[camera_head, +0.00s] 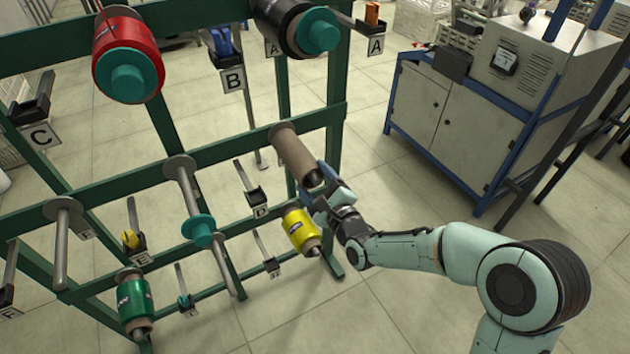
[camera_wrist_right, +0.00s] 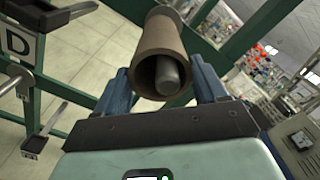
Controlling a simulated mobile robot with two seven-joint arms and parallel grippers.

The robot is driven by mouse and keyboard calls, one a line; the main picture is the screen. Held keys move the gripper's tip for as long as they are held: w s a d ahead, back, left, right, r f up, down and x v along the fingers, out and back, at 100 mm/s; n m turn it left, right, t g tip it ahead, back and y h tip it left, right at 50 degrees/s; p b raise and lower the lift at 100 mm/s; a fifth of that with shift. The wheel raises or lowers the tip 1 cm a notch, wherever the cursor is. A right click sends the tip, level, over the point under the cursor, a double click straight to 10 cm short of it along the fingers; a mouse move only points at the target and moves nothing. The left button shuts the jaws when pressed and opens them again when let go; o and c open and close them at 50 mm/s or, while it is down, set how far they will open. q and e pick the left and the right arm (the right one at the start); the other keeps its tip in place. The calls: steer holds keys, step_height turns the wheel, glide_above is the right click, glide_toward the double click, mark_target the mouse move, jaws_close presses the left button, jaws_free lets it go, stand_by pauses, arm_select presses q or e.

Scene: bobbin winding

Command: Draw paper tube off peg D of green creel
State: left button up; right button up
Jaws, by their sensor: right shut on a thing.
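The green creel (camera_head: 230,143) stands at the left and middle of the head view. A bare brown paper tube (camera_head: 293,152) sits on a peg at its right side; the grey peg end shows inside the tube's open mouth. In the right wrist view the tube (camera_wrist_right: 163,50) lies between the blue fingers, with the peg end (camera_wrist_right: 168,75) inside it. My right gripper (camera_head: 316,180) is shut on the tube near its free end. A sign with the letter D (camera_wrist_right: 17,41) shows in the wrist view, and a D label (camera_head: 260,211) in the head view. My left gripper is not in view.
A yellow bobbin (camera_head: 300,231) hangs just below the tube. Red (camera_head: 127,60), black (camera_head: 295,28) and green (camera_head: 134,300) bobbins sit on other pegs. A grey cabinet machine (camera_head: 450,110) stands at the right. The tiled floor between is clear.

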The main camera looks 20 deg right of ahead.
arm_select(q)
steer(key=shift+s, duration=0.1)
arm_select(e)
steer(key=shift+s, duration=0.25)
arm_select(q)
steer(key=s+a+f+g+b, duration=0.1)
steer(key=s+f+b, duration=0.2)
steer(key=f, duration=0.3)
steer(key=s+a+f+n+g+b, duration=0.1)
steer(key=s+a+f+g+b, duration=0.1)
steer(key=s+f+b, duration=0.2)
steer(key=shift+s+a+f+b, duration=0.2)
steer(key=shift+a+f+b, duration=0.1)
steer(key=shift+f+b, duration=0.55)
arm_select(e)
steer(key=s+d, duration=0.1)
steer(key=s, duration=1.1)
steer(key=shift+s, duration=0.25)
